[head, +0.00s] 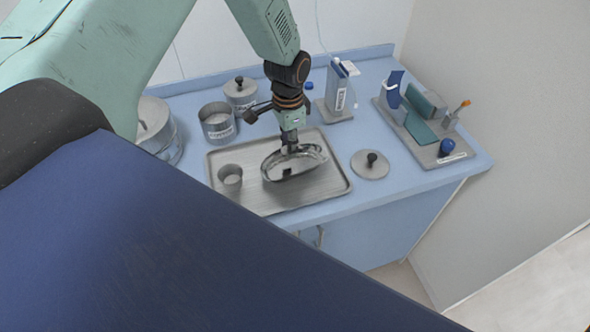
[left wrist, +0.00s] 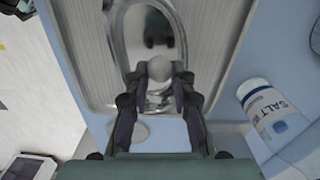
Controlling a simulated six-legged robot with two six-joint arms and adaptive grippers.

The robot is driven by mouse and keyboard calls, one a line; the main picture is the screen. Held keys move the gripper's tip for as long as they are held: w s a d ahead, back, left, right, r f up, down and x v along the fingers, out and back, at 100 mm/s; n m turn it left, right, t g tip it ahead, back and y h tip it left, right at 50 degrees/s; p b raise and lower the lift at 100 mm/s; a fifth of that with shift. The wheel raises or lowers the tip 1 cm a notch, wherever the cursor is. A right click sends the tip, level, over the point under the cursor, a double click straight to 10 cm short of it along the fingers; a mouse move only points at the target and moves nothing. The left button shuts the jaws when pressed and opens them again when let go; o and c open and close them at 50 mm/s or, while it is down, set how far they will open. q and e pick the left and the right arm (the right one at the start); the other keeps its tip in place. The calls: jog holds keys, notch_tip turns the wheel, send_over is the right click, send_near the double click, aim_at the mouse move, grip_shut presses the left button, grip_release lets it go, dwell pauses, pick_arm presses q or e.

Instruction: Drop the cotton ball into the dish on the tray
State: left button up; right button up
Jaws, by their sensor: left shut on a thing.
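My left gripper (left wrist: 159,88) is shut on a pale round cotton ball (left wrist: 159,69), seen between its fingertips in the left wrist view. In the head view the left gripper (head: 288,148) points down at the oval metal dish (head: 312,171). The dish also shows in the left wrist view (left wrist: 117,30), behind the ball. The dish stands on the metal tray (head: 262,201). The ball lines up with the dish, but its exact height above it is hard to tell. My right gripper is not in view.
A small metal cup (head: 230,178) stands on the tray's left. An open canister (head: 217,124) and a lidded canister (head: 241,92) stand behind it. A loose lid (head: 370,164) lies to the right. A holder board (head: 424,150) stands farther right. A white bottle (left wrist: 270,110) shows in the left wrist view.

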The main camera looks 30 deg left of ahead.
pick_arm(q)
jog(key=shift+d+f, duration=0.1)
jog(key=shift+f, duration=0.55)
jog(key=shift+w+f+b, duration=0.15)
jog(key=shift+f+b, duration=0.1)
jog(key=shift+b, duration=0.2)
jog(key=shift+a, duration=0.25)
jog(key=shift+o, duration=1.3)
jog(key=o, duration=0.4)
jog(key=shift+d+r, duration=0.15)
jog(key=shift+d, duration=0.15)
jog(key=shift+o, duration=0.3)
jog(key=shift+a, duration=0.1)
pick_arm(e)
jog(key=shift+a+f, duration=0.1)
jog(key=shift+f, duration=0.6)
pick_arm(q)
jog(key=shift+a, duration=0.1)
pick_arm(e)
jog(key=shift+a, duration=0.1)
